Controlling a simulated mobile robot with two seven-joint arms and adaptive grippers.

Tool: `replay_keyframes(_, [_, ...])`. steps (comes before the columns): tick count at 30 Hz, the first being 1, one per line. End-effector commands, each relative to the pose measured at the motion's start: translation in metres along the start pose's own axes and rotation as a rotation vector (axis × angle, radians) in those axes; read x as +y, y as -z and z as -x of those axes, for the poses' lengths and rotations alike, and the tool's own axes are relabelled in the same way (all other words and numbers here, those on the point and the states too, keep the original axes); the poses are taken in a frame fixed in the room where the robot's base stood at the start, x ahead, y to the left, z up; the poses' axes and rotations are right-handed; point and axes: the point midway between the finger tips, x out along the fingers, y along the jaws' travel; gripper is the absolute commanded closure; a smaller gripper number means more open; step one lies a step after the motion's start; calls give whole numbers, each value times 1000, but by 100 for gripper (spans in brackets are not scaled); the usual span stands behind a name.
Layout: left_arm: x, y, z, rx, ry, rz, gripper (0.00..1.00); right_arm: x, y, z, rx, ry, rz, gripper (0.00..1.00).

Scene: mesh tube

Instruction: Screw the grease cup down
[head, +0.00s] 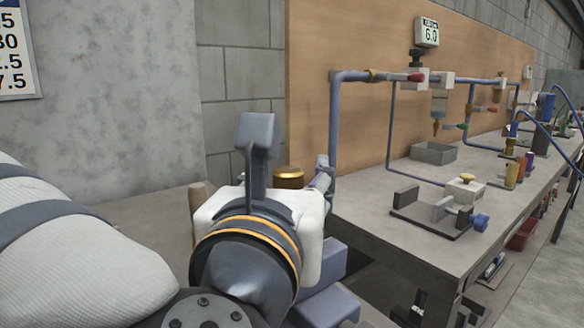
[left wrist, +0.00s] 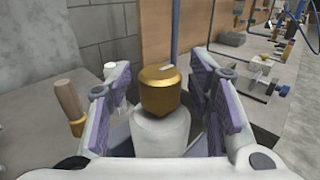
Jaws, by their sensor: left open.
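The grease cup is a brass cap (left wrist: 160,90) with a small pale mark on its top. It sits upright on a pale round body (left wrist: 160,130) in the left wrist view. In the head view only its golden top (head: 289,177) shows behind my left wrist. My left gripper (left wrist: 160,75) is open, with one purple-padded finger on each side of the cup. Gaps show between both pads and the cup, so it is not gripped. In the head view my left gripper (head: 287,160) hides most of the cup and its base. My right gripper is not in view.
A wooden handle (left wrist: 68,100) stands left of my gripper. A blue pipe (head: 334,120) rises close behind the cup against the wooden board (head: 310,60). A grey workbench (head: 372,218) to the right carries a clamp fixture (head: 440,208), a grey tray (head: 433,153) and tubing.

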Motion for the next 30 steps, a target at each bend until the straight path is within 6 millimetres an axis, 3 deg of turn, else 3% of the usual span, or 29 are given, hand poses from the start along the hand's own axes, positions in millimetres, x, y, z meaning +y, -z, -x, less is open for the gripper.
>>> replay_keyframes(8, [0,0,1,0,0,0,55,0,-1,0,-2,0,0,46])
replay_keyframes(14, [0,0,1,1,0,-1,100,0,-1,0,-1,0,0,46])
replay_keyframes(23, [1,0,1,2,23,1,100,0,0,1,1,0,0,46])
replay_keyframes(30, [3,0,0,3,149,2,100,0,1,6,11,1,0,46])
